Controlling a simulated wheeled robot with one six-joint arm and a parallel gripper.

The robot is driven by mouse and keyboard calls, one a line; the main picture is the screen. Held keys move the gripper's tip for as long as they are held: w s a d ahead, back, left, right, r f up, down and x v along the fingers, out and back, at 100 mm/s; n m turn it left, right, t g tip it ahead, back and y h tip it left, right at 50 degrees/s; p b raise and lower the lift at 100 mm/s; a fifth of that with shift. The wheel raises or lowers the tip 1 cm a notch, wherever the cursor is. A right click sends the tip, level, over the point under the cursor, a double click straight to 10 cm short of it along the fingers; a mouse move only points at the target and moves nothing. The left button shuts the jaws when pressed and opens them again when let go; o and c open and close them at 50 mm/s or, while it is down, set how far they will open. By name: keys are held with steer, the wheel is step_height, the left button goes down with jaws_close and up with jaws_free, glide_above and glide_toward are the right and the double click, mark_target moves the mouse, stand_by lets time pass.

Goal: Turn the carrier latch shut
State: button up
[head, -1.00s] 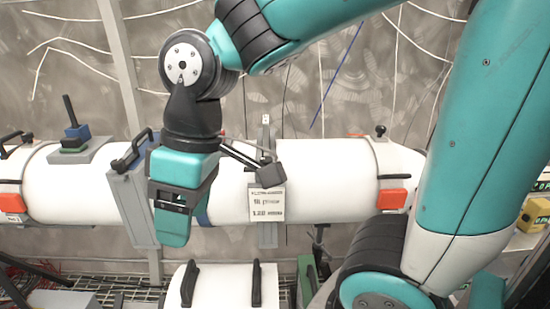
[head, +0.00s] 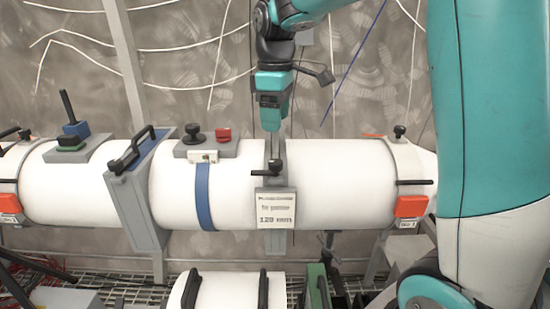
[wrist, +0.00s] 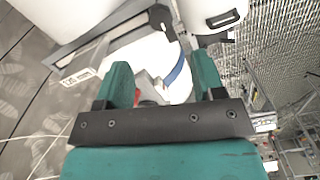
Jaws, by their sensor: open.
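A black lever (head: 266,172) stands on a grey upright bracket (head: 275,242) on the white tube (head: 335,185), above a printed sign (head: 276,207). It looks like a latch, but no label names it as the carrier latch. Its handle points left, roughly level. My gripper (head: 271,128) points down just above this bracket in the head view; contact with the lever cannot be made out. In the wrist view my gripper (wrist: 162,75) has its two teal fingers spread apart, with nothing clearly held between them.
A grey box with a black knob (head: 193,134) and a red block (head: 223,135) sits on the tube to the left, above a blue band (head: 203,195). A grey flange with a black handle (head: 132,150) stands further left. An orange block (head: 411,206) is at the right.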

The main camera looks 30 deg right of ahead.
mark_target(275, 162)
step_height(275, 162, down, 10)
steer(key=shift+f+p, duration=0.25)
steer(key=shift+p, duration=0.25)
steer(key=shift+a, duration=0.1)
steer(key=c, duration=0.9)
